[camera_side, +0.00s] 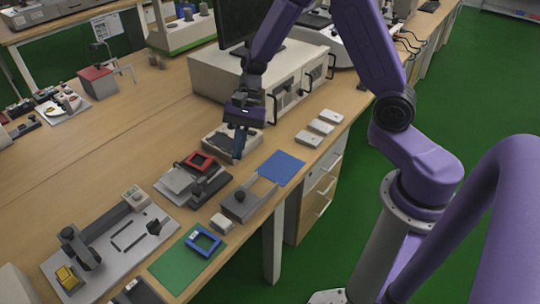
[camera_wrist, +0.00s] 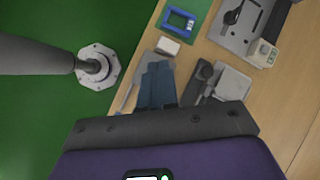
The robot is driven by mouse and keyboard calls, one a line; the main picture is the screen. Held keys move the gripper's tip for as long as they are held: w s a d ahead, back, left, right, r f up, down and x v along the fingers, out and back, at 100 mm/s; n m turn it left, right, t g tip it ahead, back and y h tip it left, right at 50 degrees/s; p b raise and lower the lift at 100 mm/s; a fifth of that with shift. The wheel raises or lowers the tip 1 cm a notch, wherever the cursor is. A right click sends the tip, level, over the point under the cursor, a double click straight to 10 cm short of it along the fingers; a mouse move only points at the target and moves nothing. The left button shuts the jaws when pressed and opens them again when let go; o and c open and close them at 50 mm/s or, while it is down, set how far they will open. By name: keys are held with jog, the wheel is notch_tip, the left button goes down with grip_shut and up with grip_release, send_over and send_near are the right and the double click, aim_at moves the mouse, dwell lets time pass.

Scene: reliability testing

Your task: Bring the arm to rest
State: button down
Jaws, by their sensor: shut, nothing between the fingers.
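My purple arm reaches in from the right over the wooden bench (camera_side: 130,130) in the side view. My gripper (camera_side: 238,154) points down above the bench, in front of a grey-white boxy instrument. Its blue-grey fingers are together with nothing seen between them. In the wrist view my gripper (camera_wrist: 158,68) shows as two fingers side by side, closed, over a grey fixture that they partly hide. I cannot tell the exact height above the bench.
Near my gripper are a red frame (camera_side: 199,161) on a dark device, a blue mat (camera_side: 281,168), and a grey fixture with a dark knob (camera_side: 240,196). A blue frame (camera_side: 203,240) lies on a green mat (camera_side: 170,267). The large instrument (camera_side: 215,75) stands behind.

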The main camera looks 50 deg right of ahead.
jog(key=s+d+r+n+h, duration=0.2)
jog(key=s+r+n, duration=0.1)
jog(key=s+n, duration=0.4)
jog(key=s+d+r+n+t+h, duration=0.1)
jog(key=s+r+n+h, duration=0.1)
jog(key=s+n, duration=0.6)
jog(key=s+d+r+n+t+h, duration=0.1)
jog(key=s+r+n, duration=0.3)
jog(key=s+n, duration=0.4)
jog(key=shift+s+d+r+h, duration=0.35)
jog(key=shift+d+h, duration=0.25)
jog(key=shift+d, duration=0.2)
